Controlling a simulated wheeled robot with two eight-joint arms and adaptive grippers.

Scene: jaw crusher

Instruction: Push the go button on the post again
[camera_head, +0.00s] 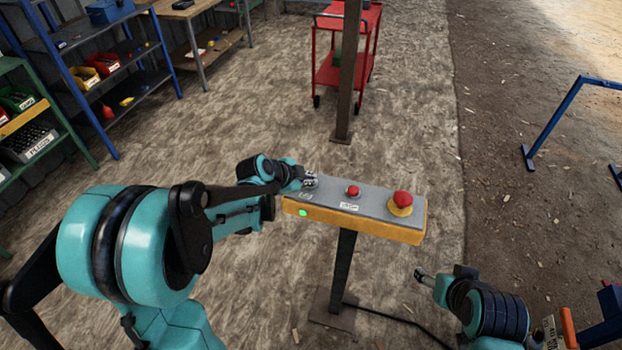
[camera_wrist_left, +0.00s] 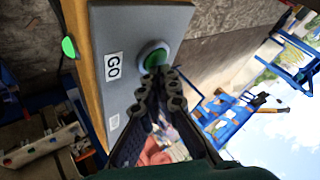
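The control post carries a grey-topped, yellow-sided panel (camera_head: 375,207). The green go button (camera_wrist_left: 154,59) sits in a pale ring beside a GO label (camera_wrist_left: 114,66) in the left wrist view. My left gripper (camera_head: 310,180) is over the panel's left end and hides the button in the head view. Its fingertips (camera_wrist_left: 166,76) are together, empty, and overlap the button's lower edge; I cannot tell whether they touch it. My right gripper (camera_head: 424,276) is low, to the right of the post, apart from the panel; its finger opening is unclear.
A small red button (camera_head: 352,191) and a red mushroom button on a yellow base (camera_head: 401,203) are farther right on the panel. A green light (camera_head: 303,212) glows on its front side. A steel column (camera_head: 348,75) and red cart (camera_head: 327,70) stand behind; shelves (camera_head: 105,75) are left.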

